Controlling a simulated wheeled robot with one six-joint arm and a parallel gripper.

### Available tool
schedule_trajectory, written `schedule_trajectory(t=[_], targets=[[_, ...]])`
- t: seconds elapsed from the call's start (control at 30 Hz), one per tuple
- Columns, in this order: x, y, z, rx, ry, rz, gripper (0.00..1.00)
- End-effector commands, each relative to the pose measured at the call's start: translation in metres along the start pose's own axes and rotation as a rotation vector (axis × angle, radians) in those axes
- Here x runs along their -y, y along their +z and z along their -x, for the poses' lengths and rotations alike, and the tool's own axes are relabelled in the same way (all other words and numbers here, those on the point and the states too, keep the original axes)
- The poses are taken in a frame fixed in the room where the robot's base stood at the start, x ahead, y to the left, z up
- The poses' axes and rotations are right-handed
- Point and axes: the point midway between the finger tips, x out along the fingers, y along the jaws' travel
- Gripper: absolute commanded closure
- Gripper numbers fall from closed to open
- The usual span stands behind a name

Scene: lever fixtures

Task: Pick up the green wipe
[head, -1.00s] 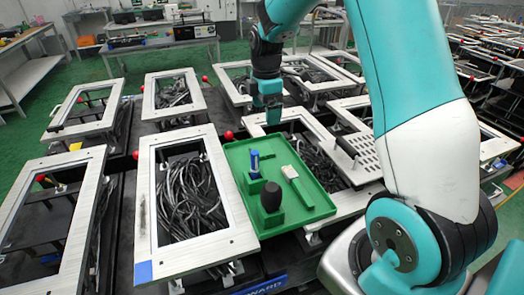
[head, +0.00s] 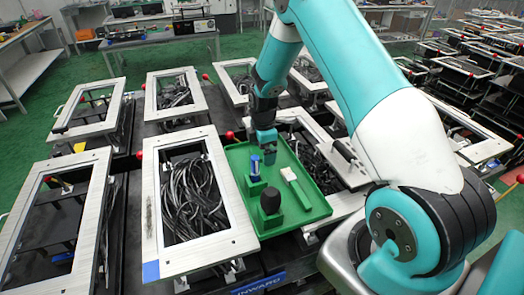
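A green tray (head: 322,212) holds a few items. The one that best fits the green wipe (head: 300,191) is a flat, pale green piece with a white end, lying in the tray's right half; I cannot be sure it is the wipe. A blue cylinder (head: 254,168) stands upright on a green holder to its left. A black rounded item (head: 271,197) stands on a green block in front. My gripper (head: 269,158) points down over the tray's far part, behind and right of the blue cylinder in the picture. Its fingers are too small to read, and contact cannot be told.
White-framed panels (head: 208,247) with dark cables surround the tray, with red-ball levers (head: 229,135) beside some. A white perforated plate with a black handle (head: 347,158) lies right of the tray. Benches (head: 160,42) stand at the back, with green floor between.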

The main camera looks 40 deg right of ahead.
Motion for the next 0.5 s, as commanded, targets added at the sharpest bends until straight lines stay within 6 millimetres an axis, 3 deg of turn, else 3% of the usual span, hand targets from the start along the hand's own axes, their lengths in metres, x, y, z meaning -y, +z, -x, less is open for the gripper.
schedule_trajectory(t=[0.2, 0.4, 0.5], targets=[[-0.0001, 0.0001, -0.0008, 0.000, 0.000, 0.000, 0.03], [0.0000, 0.0001, -0.0005, 0.000, 0.000, 0.000, 0.49], [0.0000, 0.0002, -0.0005, 0.000, 0.000, 0.000, 0.54]])
